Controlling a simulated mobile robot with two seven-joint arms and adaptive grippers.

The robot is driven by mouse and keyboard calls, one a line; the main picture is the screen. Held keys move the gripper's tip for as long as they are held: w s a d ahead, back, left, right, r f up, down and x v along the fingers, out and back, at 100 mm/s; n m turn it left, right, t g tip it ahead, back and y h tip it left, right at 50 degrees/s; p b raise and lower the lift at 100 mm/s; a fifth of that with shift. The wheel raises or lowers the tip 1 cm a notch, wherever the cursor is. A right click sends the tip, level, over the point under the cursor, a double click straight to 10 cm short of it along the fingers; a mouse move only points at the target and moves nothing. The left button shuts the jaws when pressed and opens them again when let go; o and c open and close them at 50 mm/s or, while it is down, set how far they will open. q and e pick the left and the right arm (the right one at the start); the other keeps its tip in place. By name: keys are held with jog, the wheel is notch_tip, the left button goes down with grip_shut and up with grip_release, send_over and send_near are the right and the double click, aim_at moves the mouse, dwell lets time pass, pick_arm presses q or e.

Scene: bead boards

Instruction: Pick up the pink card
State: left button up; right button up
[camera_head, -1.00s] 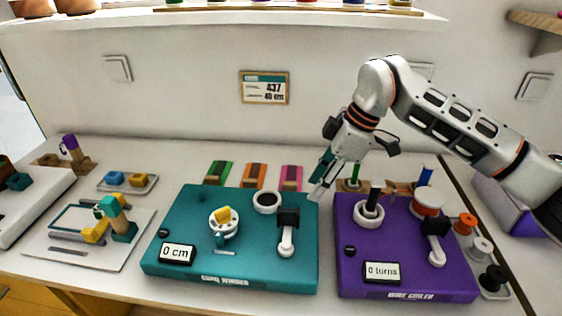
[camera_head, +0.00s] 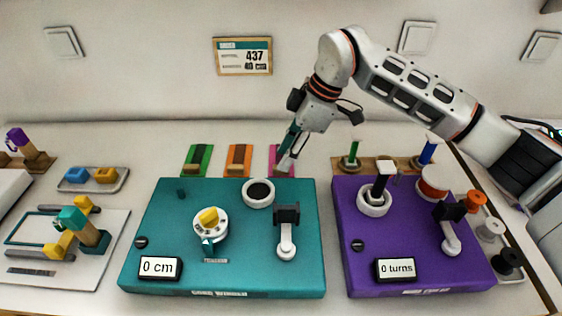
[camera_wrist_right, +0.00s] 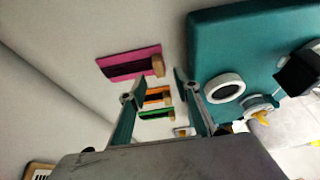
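The pink card (camera_head: 272,157) lies on the table behind the teal board, in a row with an orange card (camera_head: 239,158) and a green card (camera_head: 197,159). It has a dark strip and a small wooden block at its near end. My right gripper (camera_head: 284,163) is over its right part and hides some of it. In the right wrist view the pink card (camera_wrist_right: 126,62) lies ahead of the fingers. The right gripper (camera_wrist_right: 158,85) is open, its fingers apart and nothing visible between them. My left gripper is not in view.
The teal board (camera_head: 160,220) with a dial, ring and crank stands in front of the cards. A purple board (camera_head: 365,240) with a crank and spools stands right. A wooden rack (camera_head: 394,165) with green and blue posts is behind it. Table behind the cards is clear.

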aim_at(281, 157)
jog(key=x, duration=0.3)
jog(key=shift+f+b, duration=0.3)
jog(key=shift+b, duration=0.05)
jog(key=shift+r, duration=0.15)
grip_shut()
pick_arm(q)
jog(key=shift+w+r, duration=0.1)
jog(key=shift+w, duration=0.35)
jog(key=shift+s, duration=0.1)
